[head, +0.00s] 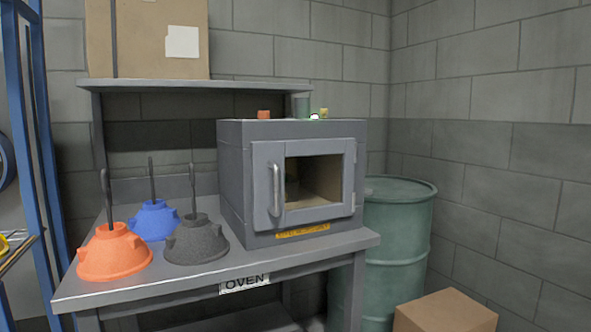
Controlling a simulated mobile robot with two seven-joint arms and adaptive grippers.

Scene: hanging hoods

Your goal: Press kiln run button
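The kiln (235,180) is a grey box on the grey workbench, with a window in its front door and a vertical silver handle (277,190). The door looks shut, and the chamber behind the window looks empty. On its top stand a small orange-red block (264,114), a green-and-white glowing piece (314,117) and a small yellowish block (324,112). I cannot tell which of these is the run button. A yellow label (303,231) is below the door. Neither of my grippers is in view.
Orange (114,254), blue (154,222) and dark grey (196,242) hoods with upright hooks stand on the workbench (200,284), left of the kiln. A shelf (250,84) holds a cardboard box. A green drum (398,245) and another box (446,312) stand right. Blue rack posts (35,170) are left.

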